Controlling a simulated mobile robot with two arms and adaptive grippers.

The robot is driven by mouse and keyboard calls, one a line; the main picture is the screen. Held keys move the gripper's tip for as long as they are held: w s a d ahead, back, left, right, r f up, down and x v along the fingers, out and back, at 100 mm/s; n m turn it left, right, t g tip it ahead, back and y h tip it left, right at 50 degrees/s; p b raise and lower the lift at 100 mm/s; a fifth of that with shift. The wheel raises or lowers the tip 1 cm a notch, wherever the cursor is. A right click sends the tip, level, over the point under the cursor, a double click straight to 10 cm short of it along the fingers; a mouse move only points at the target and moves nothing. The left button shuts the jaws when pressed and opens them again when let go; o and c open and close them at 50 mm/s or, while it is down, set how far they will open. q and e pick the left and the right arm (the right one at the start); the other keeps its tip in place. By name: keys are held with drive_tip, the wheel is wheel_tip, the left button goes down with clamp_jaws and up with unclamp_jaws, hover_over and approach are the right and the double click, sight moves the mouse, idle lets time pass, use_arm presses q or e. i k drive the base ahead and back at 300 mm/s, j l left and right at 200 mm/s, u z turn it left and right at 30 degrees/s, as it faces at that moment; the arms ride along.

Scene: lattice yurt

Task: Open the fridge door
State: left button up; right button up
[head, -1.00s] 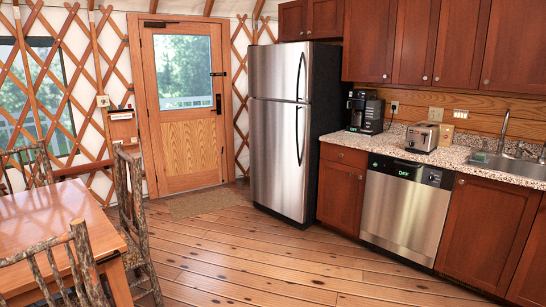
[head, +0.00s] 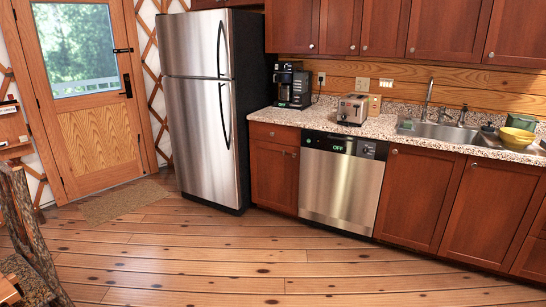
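The fridge (head: 193,118) stands left of the counter in the head view, tall with a stainless front and black sides. It has a smaller upper door (head: 192,45) and a larger lower door (head: 198,138), and both look shut. A black upper handle (head: 220,46) and a black lower handle (head: 225,115) run along the right edge of the doors. Neither of my grippers is in view.
Wooden floor (head: 200,265) in front of the fridge is clear. A doormat (head: 122,203) lies before the wooden entry door (head: 90,100). A log chair (head: 30,240) stands at the lower left. The dishwasher (head: 340,185) and counter (head: 385,131) extend right.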

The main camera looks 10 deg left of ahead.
sight(200, 113)
drive_tip(key=i+j+u, duration=0.3)
drive_tip(key=i, duration=0.3)
drive_tip(key=i+j+u, duration=0.3)
drive_tip(key=i, duration=0.35)
drive_tip(key=i+u, duration=0.3)
drive_tip(key=i, duration=0.3)
